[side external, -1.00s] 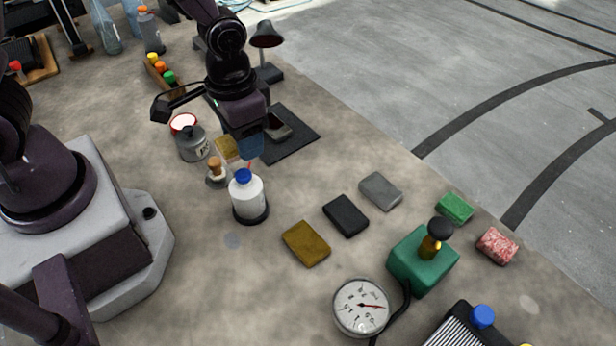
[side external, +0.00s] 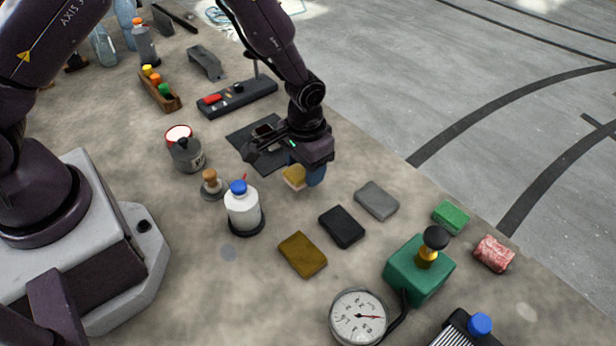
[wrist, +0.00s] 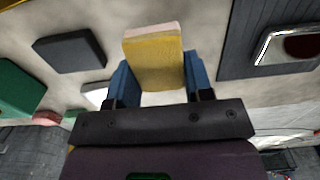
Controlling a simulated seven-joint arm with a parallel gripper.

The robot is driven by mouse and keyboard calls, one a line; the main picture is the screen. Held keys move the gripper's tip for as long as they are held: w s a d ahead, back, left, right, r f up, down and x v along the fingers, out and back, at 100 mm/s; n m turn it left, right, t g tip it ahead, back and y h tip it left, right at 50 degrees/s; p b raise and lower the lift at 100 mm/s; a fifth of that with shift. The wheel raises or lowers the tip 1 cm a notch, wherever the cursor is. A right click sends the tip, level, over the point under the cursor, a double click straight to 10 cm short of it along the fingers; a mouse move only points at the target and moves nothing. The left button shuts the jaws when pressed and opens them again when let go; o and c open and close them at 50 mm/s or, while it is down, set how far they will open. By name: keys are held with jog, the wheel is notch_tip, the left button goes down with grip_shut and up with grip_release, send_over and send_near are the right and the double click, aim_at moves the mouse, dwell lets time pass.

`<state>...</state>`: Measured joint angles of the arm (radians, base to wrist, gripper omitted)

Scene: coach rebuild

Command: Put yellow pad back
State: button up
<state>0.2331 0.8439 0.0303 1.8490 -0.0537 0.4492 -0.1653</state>
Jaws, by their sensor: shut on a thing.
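A yellow pad (side external: 293,177) is between the blue fingers of my gripper (side external: 304,174) in the side external view. It is held above the table, between the dark mat and the row of pads. In the wrist view the yellow pad (wrist: 153,60) stands out past the fingers of my gripper (wrist: 158,78), with a finger on each side and a paler far end. In the side external view, an olive-yellow pad (side external: 302,254), a black pad (side external: 341,226) and a grey pad (side external: 376,200) lie in a slanting row on the table.
A dark mat (side external: 240,133) lies behind my gripper. A white bottle with a blue cap (side external: 241,210) stands left of the pads. A green block with a black knob (side external: 420,267), a gauge (side external: 358,316), a green pad (side external: 451,216) and a red-speckled pad (side external: 493,253) are at the right.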

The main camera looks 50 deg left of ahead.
jog(key=shift+w+f, duration=0.15)
jog(key=shift+f, duration=0.8)
jog(key=shift+w+f, duration=0.1)
jog(key=shift+f, duration=0.8)
jog(key=shift+f, duration=0.15)
jog(key=o, duration=0.8)
jog(key=shift+o, duration=0.2)
